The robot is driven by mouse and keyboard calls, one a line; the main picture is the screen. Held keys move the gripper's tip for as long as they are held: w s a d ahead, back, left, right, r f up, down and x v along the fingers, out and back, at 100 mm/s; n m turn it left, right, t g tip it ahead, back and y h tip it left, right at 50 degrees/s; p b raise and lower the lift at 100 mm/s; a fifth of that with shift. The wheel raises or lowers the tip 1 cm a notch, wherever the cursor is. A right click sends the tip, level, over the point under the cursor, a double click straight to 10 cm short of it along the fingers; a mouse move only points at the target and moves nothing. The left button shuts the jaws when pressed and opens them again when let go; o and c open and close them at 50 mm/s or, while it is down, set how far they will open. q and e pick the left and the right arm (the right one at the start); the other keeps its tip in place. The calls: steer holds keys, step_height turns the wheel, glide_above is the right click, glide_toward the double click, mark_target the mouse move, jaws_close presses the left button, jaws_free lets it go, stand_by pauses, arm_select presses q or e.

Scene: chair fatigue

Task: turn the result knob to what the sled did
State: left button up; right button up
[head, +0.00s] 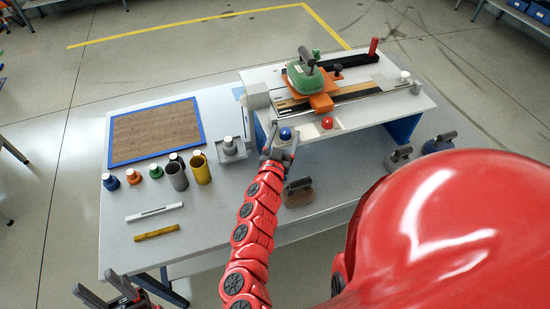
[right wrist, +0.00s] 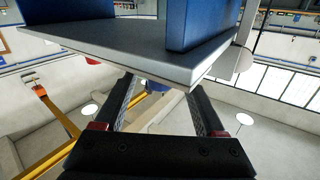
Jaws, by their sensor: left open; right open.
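An orange sled (head: 321,102) carrying a green weight (head: 305,77) with a dark handle sits on the dark rail of a raised white bench fixture (head: 372,104). A blue round knob (head: 286,134) and a red round button (head: 327,122) are at the fixture's front. I cannot tell which part is the result knob. My right gripper (head: 281,143) is open at the blue knob, with its fingers partly hiding the spot; contact is unclear. In the right wrist view its open fingers (right wrist: 160,88) are below the fixture panel (right wrist: 130,50). My left gripper (head: 122,290) is open and empty at lower left.
A white bar (head: 154,212) and yellow bar (head: 156,232) lie in front. A brown weight (head: 298,192) stands beside my right arm.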

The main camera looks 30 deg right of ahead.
steer(key=v, duration=0.3)
steer(key=shift+a+f, duration=0.2)
steer(key=shift+a, duration=0.1)
steer(key=p, duration=0.3)
glide_toward(283, 137)
steer(key=v, duration=0.5)
steer(key=shift+s+a+r, duration=0.1)
steer(key=shift+s, duration=0.3)
